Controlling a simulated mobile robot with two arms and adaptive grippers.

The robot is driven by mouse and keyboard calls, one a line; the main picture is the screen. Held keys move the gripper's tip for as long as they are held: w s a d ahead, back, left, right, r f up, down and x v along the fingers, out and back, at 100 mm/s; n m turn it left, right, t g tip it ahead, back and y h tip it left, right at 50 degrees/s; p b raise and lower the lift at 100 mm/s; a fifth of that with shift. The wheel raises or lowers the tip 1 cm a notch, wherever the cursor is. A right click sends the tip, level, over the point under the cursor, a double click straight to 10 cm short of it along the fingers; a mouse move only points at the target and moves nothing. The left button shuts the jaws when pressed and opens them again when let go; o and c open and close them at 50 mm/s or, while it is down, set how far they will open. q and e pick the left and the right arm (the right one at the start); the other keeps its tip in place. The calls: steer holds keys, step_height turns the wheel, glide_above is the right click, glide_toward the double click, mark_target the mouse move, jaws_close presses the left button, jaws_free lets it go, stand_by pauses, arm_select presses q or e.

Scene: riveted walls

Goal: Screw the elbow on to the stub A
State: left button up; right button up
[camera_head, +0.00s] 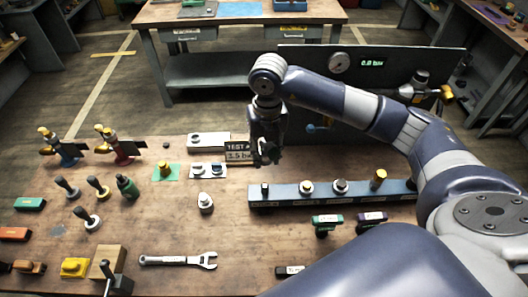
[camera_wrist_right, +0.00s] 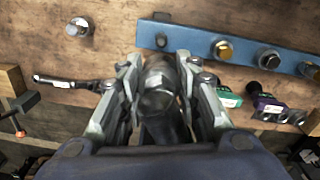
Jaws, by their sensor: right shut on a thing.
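My right gripper (camera_head: 264,158) points down above the back left end of the blue rail (camera_head: 288,198). In the right wrist view it is shut on a dark grey curved metal fitting, which looks like the elbow (camera_wrist_right: 160,88). The elbow is held above the table; the fingers and arm mostly hide it in the head view. The rail carries several stubs: a small dark one (camera_head: 265,189) at the left end, a brass-ringed one (camera_head: 307,188), a grey one (camera_head: 340,187) and a taller brass one (camera_head: 378,179). I cannot read which is stub A. My left gripper is out of view.
A "TEST" sign (camera_head: 238,152) stands left of the gripper. A wrench (camera_head: 180,261) lies in front. Green (camera_head: 327,223) and purple (camera_head: 371,220) labelled items stand before the rail. A dark panel with a gauge (camera_head: 339,63) rises behind. Several fittings and tools cover the left table.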

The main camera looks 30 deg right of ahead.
mark_target(265, 186)
step_height(265, 186, down, 12)
steer(key=b, duration=1)
steer(key=shift+r+b, duration=0.1)
steer(key=shift+b, duration=0.25)
steer(key=shift+b, duration=0.3)
stand_by(0.8)
stand_by(0.4)
steer(key=shift+f+b, duration=2)
steer(key=shift+f, duration=0.3)
steer(key=o, duration=1.2)
steer(key=shift+r, duration=0.1)
